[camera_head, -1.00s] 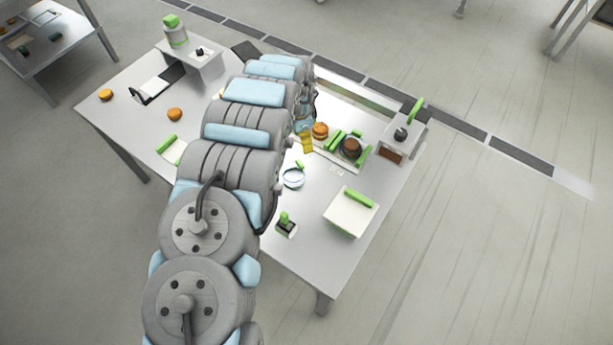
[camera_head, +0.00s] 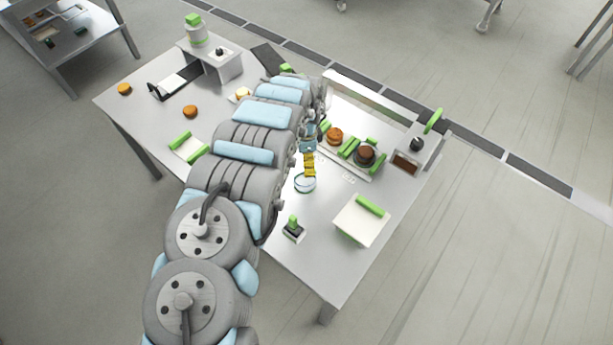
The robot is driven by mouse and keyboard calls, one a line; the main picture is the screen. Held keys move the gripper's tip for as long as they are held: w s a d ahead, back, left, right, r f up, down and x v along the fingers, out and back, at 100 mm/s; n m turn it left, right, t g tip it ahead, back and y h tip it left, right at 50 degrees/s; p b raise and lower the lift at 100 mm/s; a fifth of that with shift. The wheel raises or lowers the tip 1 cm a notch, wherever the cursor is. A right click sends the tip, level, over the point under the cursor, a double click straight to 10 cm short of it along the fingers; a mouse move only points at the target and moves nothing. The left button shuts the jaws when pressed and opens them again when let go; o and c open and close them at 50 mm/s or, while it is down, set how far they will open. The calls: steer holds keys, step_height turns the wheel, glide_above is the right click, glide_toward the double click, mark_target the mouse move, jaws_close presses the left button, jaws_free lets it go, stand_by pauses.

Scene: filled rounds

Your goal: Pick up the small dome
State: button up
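The small dome (camera_head: 305,184) looks like a clear, low cover with a pale blue rim, standing on the table right of my arm. My gripper (camera_head: 309,168) has yellow fingers that point down at the dome's top and overlap its far edge in this view. The fingers hide the dome's top, where a knob would be. I cannot tell whether they touch it, or whether they are open or shut. The dome appears to rest on the table.
A tray (camera_head: 347,172) with round buns and green-handled items lies close behind the gripper. A stamp-like tool with a green handle (camera_head: 293,227) and a white board (camera_head: 360,222) stand nearer. A raised box (camera_head: 407,162) is at right. The front right table corner is clear.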

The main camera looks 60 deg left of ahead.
steer(key=shift+f+b, duration=0.5)
steer(key=shift+f, duration=2.25)
steer(key=shift+f, duration=0.1)
steer(key=shift+d+f+b, duration=0.15)
steer(key=shift+f+b, duration=0.5)
steer(key=shift+f, duration=0.95)
steer(key=shift+f+b, duration=0.7)
steer(key=shift+f, duration=0.25)
steer(key=shift+r, duration=0.1)
